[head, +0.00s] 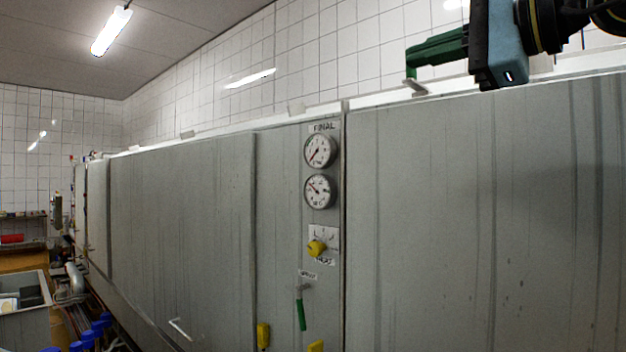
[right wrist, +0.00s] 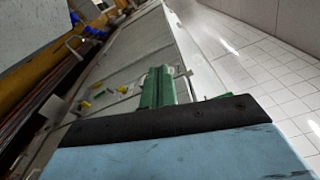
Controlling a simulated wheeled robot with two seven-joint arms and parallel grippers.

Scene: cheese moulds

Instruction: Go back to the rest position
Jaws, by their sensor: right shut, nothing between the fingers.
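My right gripper (head: 412,58) is at the upper right of the head view, in front of the tiled wall and near the top edge of the grey panel wall. Its green fingers point left and are shut, with nothing held. In the right wrist view the green fingers (right wrist: 157,86) show close together beyond the blue and black gripper body. My left gripper is in neither view.
A long grey cabinet (head: 420,220) fills the head view's middle and right, bearing two round gauges (head: 320,150), a yellow knob (head: 316,247) and a green handle (head: 301,314). A grey bin (head: 30,325) and blue-capped items (head: 98,328) stand at the lower left.

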